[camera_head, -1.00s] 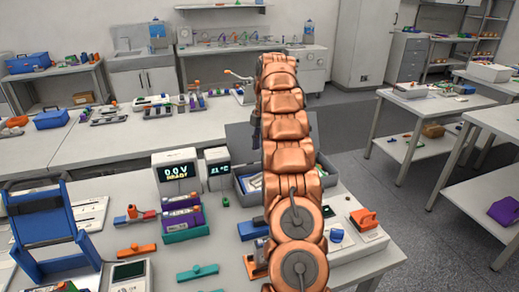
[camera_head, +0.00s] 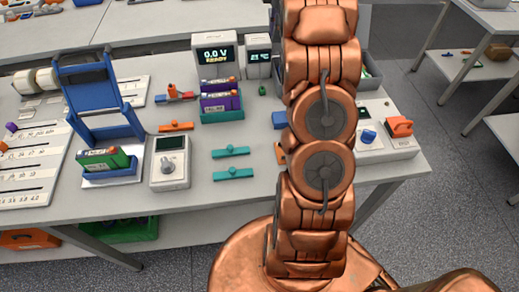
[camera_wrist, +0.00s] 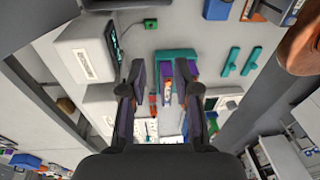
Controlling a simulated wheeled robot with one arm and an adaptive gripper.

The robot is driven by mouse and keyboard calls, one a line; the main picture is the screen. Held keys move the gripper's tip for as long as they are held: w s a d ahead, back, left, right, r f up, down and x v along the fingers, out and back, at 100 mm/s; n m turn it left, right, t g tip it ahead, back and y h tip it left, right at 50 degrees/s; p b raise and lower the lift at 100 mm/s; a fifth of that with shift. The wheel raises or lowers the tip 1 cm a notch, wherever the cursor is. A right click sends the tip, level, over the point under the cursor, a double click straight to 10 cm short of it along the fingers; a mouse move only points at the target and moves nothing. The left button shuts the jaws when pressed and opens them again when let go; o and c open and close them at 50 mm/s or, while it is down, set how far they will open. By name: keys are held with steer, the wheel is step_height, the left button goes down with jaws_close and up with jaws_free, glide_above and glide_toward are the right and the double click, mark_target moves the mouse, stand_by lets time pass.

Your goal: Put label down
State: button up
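My gripper (camera_wrist: 165,78) shows in the wrist view with its two dark fingers apart and nothing visibly pinched between them. It hangs over the bench. Beyond the gap is a teal holder (camera_wrist: 178,54) with purple batteries (camera_wrist: 167,69); the front battery bears a white and orange label (camera_wrist: 167,88). I cannot tell a loose label from these printed ones. In the head view the purple batteries (camera_head: 220,101) stand in the teal holder (camera_head: 222,116) in front of the cycler (camera_head: 216,60), which reads 0.0 V READY. My gripper is hidden in the head view.
A temperature display (camera_head: 258,57) stands right of the cycler. Two teal clips (camera_head: 232,152) lie in front of the holder. A grey meter (camera_head: 168,165), a blue stand (camera_head: 92,100) and a green battery (camera_head: 103,159) are to the left. An orange-knobbed device (camera_head: 398,128) sits at the right.

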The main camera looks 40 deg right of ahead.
steer(key=s+a+r+m+g, duration=0.1)
steer(key=s+a+m, duration=0.2)
steer(key=s+a, duration=0.5)
steer(key=s+a+r+m, duration=0.1)
steer(key=s+a+m, duration=0.3)
steer(key=a, duration=0.9)
steer(key=s+a+f+m, duration=0.2)
steer(key=s+a, duration=0.3)
steer(key=s, duration=0.5)
steer(key=s+a+f+m+h, duration=0.1)
steer(key=s+a+f+m, duration=0.2)
steer(key=s, duration=0.8)
step_height(320, 180, down, 2)
steer(key=shift+s+a+f+m+h, duration=0.2)
steer(key=shift+a+f+m+h, duration=0.1)
steer(key=shift+a, duration=0.8)
